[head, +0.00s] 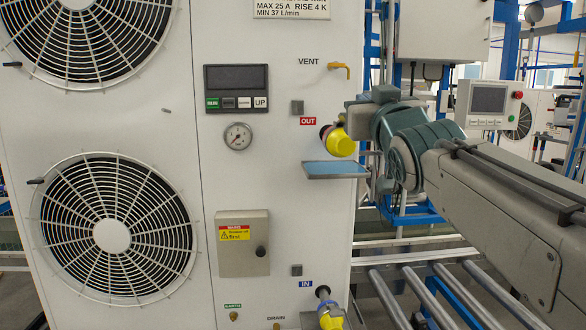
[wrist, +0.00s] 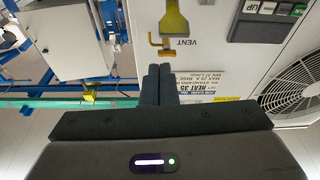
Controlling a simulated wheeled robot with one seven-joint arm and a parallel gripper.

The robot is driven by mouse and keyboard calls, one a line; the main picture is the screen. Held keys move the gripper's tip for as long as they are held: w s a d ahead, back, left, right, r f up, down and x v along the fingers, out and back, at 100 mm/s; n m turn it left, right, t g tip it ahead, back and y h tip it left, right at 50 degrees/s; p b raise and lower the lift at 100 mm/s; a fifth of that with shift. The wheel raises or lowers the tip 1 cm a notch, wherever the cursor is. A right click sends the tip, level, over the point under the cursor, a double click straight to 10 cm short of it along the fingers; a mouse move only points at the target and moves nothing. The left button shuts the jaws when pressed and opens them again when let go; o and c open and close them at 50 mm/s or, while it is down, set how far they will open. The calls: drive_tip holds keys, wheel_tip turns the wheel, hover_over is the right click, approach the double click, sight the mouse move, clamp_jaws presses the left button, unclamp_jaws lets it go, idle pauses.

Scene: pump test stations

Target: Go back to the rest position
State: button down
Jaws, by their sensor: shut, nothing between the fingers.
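My gripper (wrist: 158,72) shows in the wrist view with its two dark fingers together and nothing between them. In the wrist view the fingers point at the white panel, just below the orange vent handle (wrist: 163,45), and I cannot tell how far off the panel is. In the head view my arm reaches in from the right, its wrist end beside the yellow-capped OUT port (head: 338,141). The gripper's fingers cannot be made out there. The yellow part also shows at the top of the wrist view (wrist: 174,18).
The white pump unit (head: 180,190) fills the left, with two fan grilles. A small blue tray (head: 336,169) juts out under the OUT port. A yellow-capped IN port (head: 330,315) is at the bottom. Roller rails (head: 420,290) and a control box (head: 487,103) stand right.

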drive_tip(key=s+f+m+g+h+p, duration=0.15)
drive_tip(key=f+g, duration=0.35)
drive_tip(key=f, duration=0.7)
drive_tip(key=s+f+g+p, duration=0.1)
drive_tip(key=s+f+g, duration=0.25)
drive_tip(key=f, duration=0.85)
drive_tip(key=s+f+g+p, duration=0.2)
drive_tip(key=s+f+g, duration=0.7)
drive_tip(key=s+f, duration=0.6)
drive_tip(key=shift+s+a+f, duration=0.35)
drive_tip(key=shift+s+a, duration=0.1)
drive_tip(key=shift+s, duration=0.05)
drive_tip(key=shift+a+y, duration=0.1)
drive_tip(key=shift+y, duration=0.15)
